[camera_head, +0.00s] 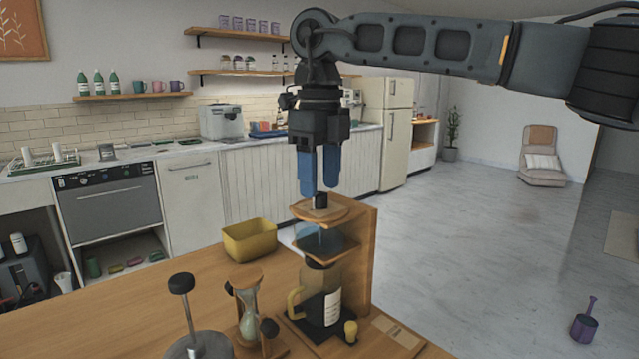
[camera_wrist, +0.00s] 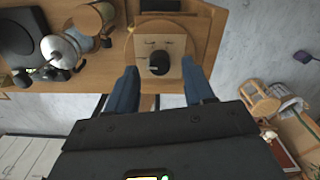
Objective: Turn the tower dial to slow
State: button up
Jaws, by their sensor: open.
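The tower (camera_head: 362,255) is a wooden stand at the counter's right end. Its dial (camera_head: 320,201) is a small black knob on the round wooden top. In the wrist view the dial (camera_wrist: 159,63) sits on a pale square plate with small dark marks, too small to read. My gripper (camera_head: 320,190) points down over the tower top, with its blue fingertips around the dial's height. In the wrist view my gripper (camera_wrist: 160,88) is open, with one finger to each side of the dial and a gap visible. I cannot tell whether either finger touches it.
A dark-bodied jug (camera_head: 321,290) with a yellow handle stands under the tower's shelf. An hourglass (camera_head: 248,310), a black-knobbed metal vessel (camera_head: 196,343) and a yellow bin (camera_head: 250,240) are on the wooden counter (camera_head: 130,310). The counter's left part is clear.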

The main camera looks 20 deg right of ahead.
jog(key=shift+f, duration=0.9)
jog(key=shift+c, duration=0.3)
grip_shut()
